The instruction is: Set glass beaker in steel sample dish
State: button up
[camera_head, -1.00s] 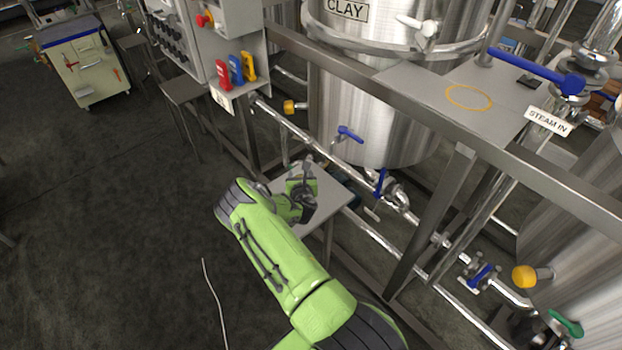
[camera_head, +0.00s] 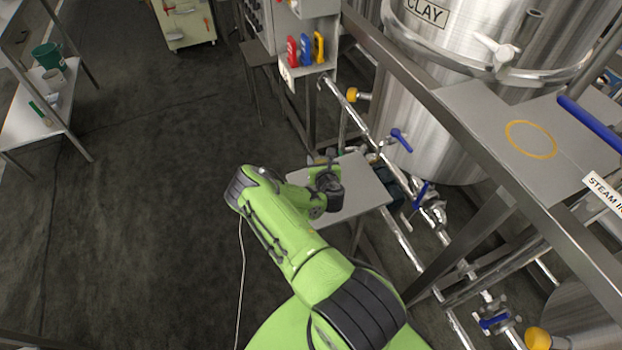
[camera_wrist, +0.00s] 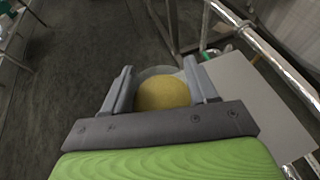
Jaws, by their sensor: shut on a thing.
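In the wrist view, the two fingers of my gripper (camera_wrist: 160,88) are closed on the sides of a round vessel with yellow contents, which I take to be the glass beaker (camera_wrist: 163,93). Its pale rim shows behind the yellow. In the head view, my gripper (camera_head: 326,180) is over the left part of a small grey table, and my wrist hides what it holds. I cannot make out the steel sample dish in either view.
The small grey table (camera_head: 363,190) has a bare top on its right side. Pipes with blue valve handles (camera_head: 401,140) and a large steel tank (camera_head: 425,130) stand beyond it. A shelf (camera_head: 68,100) with a green bucket (camera_head: 47,56) is at the far left. Open floor lies between.

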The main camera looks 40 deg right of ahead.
notch_tip(320, 180, down, 10)
jog(key=b, duration=0.4)
jog(key=shift+a+r, duration=0.1)
jog(key=shift+r, duration=0.05)
jog(key=shift+f, duration=0.2)
jog(key=o, duration=1.2)
jog(key=shift+o, duration=0.3)
